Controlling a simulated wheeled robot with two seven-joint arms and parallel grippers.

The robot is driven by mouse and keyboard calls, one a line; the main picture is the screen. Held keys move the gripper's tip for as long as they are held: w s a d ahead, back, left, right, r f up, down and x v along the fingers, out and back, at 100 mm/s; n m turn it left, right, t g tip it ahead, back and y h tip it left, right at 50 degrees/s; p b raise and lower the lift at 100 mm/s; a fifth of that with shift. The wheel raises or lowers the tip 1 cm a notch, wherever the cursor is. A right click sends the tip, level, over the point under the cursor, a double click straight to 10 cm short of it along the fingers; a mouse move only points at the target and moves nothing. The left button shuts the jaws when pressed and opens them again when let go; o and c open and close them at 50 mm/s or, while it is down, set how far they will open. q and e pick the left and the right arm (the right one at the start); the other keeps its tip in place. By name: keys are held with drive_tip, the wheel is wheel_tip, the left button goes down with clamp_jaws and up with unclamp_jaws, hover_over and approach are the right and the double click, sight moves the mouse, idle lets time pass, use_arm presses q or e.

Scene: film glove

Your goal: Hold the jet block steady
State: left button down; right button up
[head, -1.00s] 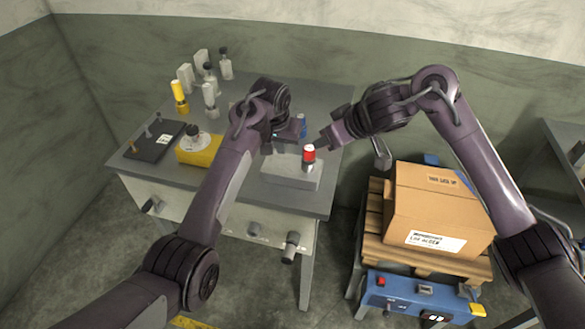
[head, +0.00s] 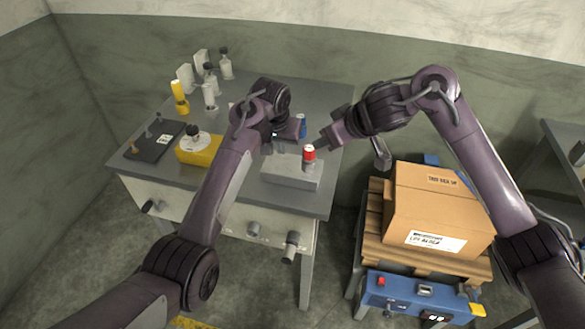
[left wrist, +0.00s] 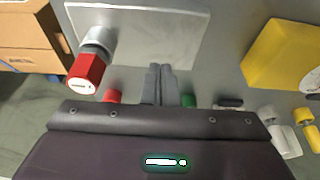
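The pale grey jet block (head: 290,178) lies flat on the workbench, and its broad face shows in the left wrist view (left wrist: 150,35). A red-capped fitting (head: 309,153) with a metal collar stands on it; it also shows in the left wrist view (left wrist: 86,76). My left gripper (left wrist: 161,70) has its two fingers together at the near edge of the block, with nothing visible between them; I cannot tell if they touch it. My right gripper (head: 317,145) is just behind and right of the red cap; its fingers are too small to read.
A yellow block with a round white top (head: 200,150), a dark tray (head: 155,140) and several bottles (head: 210,75) stand on the bench's left side. A cardboard box (head: 435,208) sits on a pallet at right, above a blue case (head: 420,292).

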sight(282, 162)
use_arm(q)
drive_tip(key=shift+f, duration=0.45)
drive_tip(key=shift+f, duration=0.35)
drive_tip(key=shift+f, duration=0.5)
idle(0.4)
drive_tip(key=shift+f, duration=0.5)
